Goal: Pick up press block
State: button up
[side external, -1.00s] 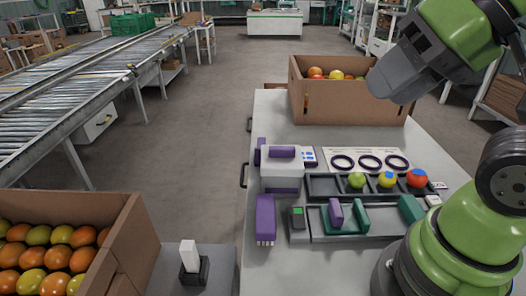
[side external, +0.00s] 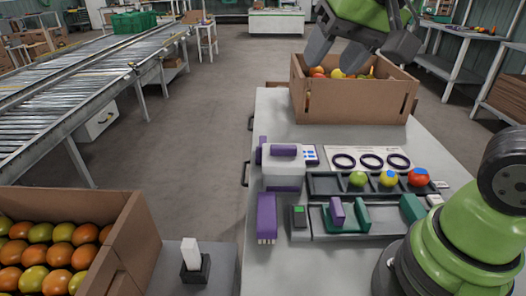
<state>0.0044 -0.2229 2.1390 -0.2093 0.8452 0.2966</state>
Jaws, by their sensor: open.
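I cannot tell for certain which piece is the press block. One candidate is a purple block (side external: 266,215) with pale prongs on its near end, lying on the grey table left of the tray. Another is a small purple block (side external: 337,209) standing upright in the grey tray, beside a green upright piece (side external: 360,214). My gripper (side external: 352,58) is at the top of the view, open and empty, with its grey fingers spread above the cardboard box, well away from both purple blocks.
A cardboard box (side external: 346,101) of tomatoes stands at the table's back. A white and purple device (side external: 282,170) stands left of a dark rack (side external: 322,186) with three tomatoes. Three dark rings (side external: 371,161) lie behind it. A green block (side external: 412,207) is at the tray's right.

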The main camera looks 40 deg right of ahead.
jog(key=w+d+f+m+g+h, duration=0.25)
jog(key=w+f, duration=0.55)
jog(key=w, duration=0.4)
jog(key=shift+m+h, duration=0.25)
jog(key=shift+h, duration=0.2)
jog(key=w+x, duration=0.1)
jog(key=x, duration=0.4)
jog(key=w+x, duration=0.1)
jog(key=x, duration=0.5)
jog(key=w+a+x, duration=0.1)
jog(key=x, duration=0.5)
jog(key=shift+w+r, duration=0.1)
jog(key=shift+r, duration=0.15)
jog(key=shift+x, duration=2.95)
jog(key=shift+w, duration=0.2)
grip_shut()
